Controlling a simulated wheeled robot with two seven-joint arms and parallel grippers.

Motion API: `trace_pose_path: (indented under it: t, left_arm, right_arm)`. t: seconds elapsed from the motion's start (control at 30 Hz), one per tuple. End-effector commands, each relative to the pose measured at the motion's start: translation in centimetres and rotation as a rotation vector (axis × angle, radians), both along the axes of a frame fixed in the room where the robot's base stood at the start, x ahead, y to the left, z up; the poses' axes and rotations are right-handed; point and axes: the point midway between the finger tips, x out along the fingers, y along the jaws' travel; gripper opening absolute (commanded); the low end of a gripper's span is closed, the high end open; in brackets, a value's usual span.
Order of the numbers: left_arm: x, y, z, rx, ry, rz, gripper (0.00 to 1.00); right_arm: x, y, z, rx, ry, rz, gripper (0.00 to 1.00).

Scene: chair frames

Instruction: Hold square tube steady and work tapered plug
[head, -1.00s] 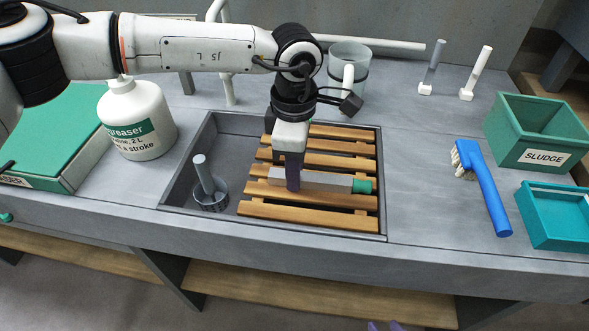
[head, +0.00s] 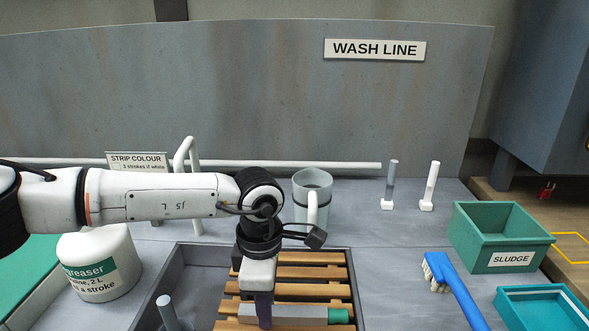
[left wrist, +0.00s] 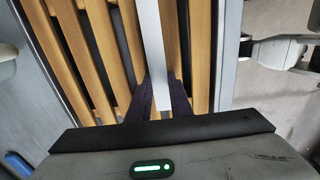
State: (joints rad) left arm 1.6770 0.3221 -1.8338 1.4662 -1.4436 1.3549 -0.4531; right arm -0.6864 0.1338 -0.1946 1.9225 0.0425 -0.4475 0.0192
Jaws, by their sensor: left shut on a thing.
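The grey square tube (head: 300,311) lies along the wooden slats in the sink, with the green tapered plug (head: 338,316) at its right end. My left gripper (head: 264,312) comes down from above and is shut on the tube, left of the plug. In the left wrist view the dark fingers (left wrist: 160,98) stand on both sides of the pale tube (left wrist: 154,45). The plug is not clear in the left wrist view. My right gripper is not in view.
The slatted wooden rack (head: 290,272) sits in the sink (head: 190,262). A degreaser jug (head: 97,262) stands left, and a grey jug (head: 312,190) behind. A blue brush (head: 455,290), green sludge bin (head: 500,238) and teal tray (head: 545,308) are right. The counter between sink and brush is clear.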

Motion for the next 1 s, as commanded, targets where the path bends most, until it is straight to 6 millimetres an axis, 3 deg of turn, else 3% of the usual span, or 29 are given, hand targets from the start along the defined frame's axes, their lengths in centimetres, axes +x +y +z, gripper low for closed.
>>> trace_pose_path:
  t: [0.03,0.07,0.17,0.2,0.57,1.0]
  left_arm:
    - [0.0,0.0,0.0,0.001,0.001,-0.001,0.0]
    - [0.0,0.0,0.0,0.001,0.001,-0.001,0.22]
    - [0.0,0.0,0.0,0.001,0.001,-0.001,0.39]
    - [0.0,0.0,0.0,0.001,0.001,-0.001,0.41]
    - [0.1,0.0,0.7,0.0,-0.001,0.0,0.41]
    - [0.0,0.0,9.2,-0.001,-0.002,0.0,0.41]
  right_arm:
    - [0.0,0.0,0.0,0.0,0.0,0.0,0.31]
    - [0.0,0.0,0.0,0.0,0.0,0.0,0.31]
    - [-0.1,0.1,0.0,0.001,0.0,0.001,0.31]
    - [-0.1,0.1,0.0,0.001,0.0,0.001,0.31]
    - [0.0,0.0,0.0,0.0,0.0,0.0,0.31]
    - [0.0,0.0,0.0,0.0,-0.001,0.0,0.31]
